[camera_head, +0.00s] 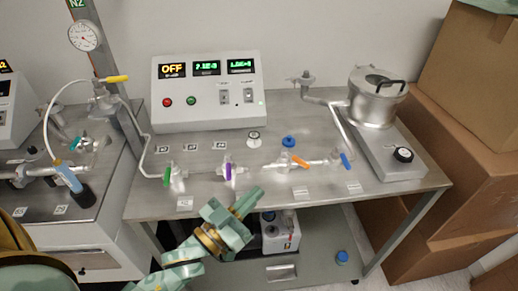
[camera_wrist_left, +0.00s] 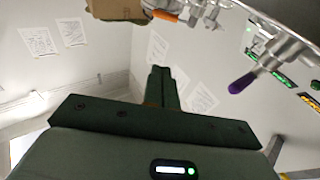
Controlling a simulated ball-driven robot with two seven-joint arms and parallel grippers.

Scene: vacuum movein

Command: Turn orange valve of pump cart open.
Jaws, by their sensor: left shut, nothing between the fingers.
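The orange valve handle (camera_head: 299,162) sits on the pipe line along the pump cart (camera_head: 405,190), right of the middle. It lies slanted, its right end lower in the head view. In the left wrist view the orange handle (camera_wrist_left: 165,16) shows near the top edge. My left gripper (camera_head: 247,202) is in front of the cart's front edge, below and left of the orange valve and apart from it. Its fingers (camera_wrist_left: 160,85) are shut with nothing between them. My right gripper is not in view.
A green handle (camera_head: 166,174), a purple handle (camera_head: 228,171) and a blue handle (camera_head: 346,160) share the pipe line. A control box (camera_head: 210,92) with lit displays and a metal vessel (camera_head: 375,100) stand behind. Cardboard boxes (camera_head: 460,150) crowd the right.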

